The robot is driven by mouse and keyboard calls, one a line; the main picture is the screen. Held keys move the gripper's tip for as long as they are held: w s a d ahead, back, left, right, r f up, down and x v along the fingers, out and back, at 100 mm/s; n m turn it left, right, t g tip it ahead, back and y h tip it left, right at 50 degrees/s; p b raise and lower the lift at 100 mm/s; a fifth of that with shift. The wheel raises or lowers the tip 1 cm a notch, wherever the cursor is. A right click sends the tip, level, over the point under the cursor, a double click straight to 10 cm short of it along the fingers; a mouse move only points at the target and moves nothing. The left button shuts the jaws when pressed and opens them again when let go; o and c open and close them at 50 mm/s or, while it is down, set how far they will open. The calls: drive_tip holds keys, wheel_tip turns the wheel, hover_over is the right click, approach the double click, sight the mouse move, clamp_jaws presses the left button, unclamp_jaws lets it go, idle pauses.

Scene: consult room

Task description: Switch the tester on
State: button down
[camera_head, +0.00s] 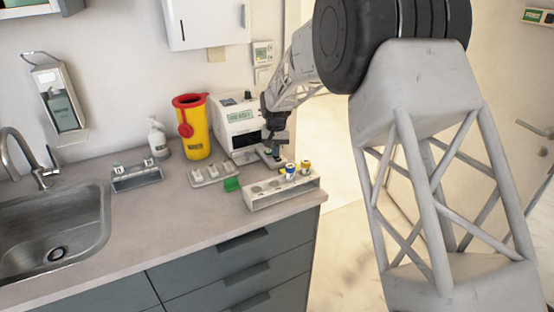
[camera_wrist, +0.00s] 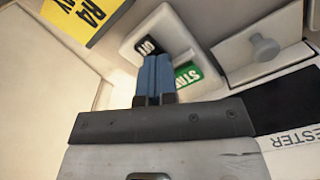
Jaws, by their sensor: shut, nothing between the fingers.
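The tester appears to be the white box (camera_head: 240,115) with a small green display, at the back of the counter in the head view. My gripper (camera_head: 276,150) is in front of its right side, pointing down. In the wrist view my gripper's blue fingers (camera_wrist: 153,65) are shut and empty. Their tips are over or against a white switch plate (camera_wrist: 178,30). A black "OFF" label (camera_wrist: 148,47) and a partly hidden green label starting "STA" (camera_wrist: 187,74) are beside the fingers. Contact cannot be told. A "TESTER" label (camera_wrist: 293,140) is at the right edge.
A round knob (camera_wrist: 263,47) on a pale panel is close to the fingers' right. A yellow bin (camera_head: 195,130) stands left of the tester. A rack with vials (camera_head: 280,190), a green item (camera_head: 232,185) and a grey tray (camera_head: 210,175) are in front. The sink (camera_head: 60,235) is far left.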

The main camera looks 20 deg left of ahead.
drive_tip(key=shift+r, duration=3.3)
drive_tip(key=s+d+r+m, duration=0.1)
drive_tip(key=s+d+r, duration=0.5)
drive_tip(key=d, duration=0.4)
drive_tip(key=s+d+r+t, duration=0.1)
drive_tip(key=s+d+r, duration=0.3)
drive_tip(key=s+d, duration=0.5)
drive_tip(key=s+d+r+m, duration=0.1)
drive_tip(key=s+d+r, duration=0.45)
drive_tip(key=d, duration=0.65)
drive_tip(key=s+d+f, duration=0.2)
drive_tip(key=s+d, duration=0.3)
drive_tip(key=s, duration=0.5)
drive_tip(key=s+d+f+t, duration=0.1)
drive_tip(key=s+d, duration=0.4)
drive_tip(key=s, duration=0.5)
drive_tip(key=s+d+f+m, duration=0.1)
drive_tip(key=s+d+f, duration=0.2)
drive_tip(key=s, duration=0.7)
drive_tip(key=d, duration=0.2)
drive_tip(key=shift+s+d+t, duration=0.25)
drive_tip(key=shift+d+t, duration=0.05)
drive_tip(key=shift+d, duration=0.05)
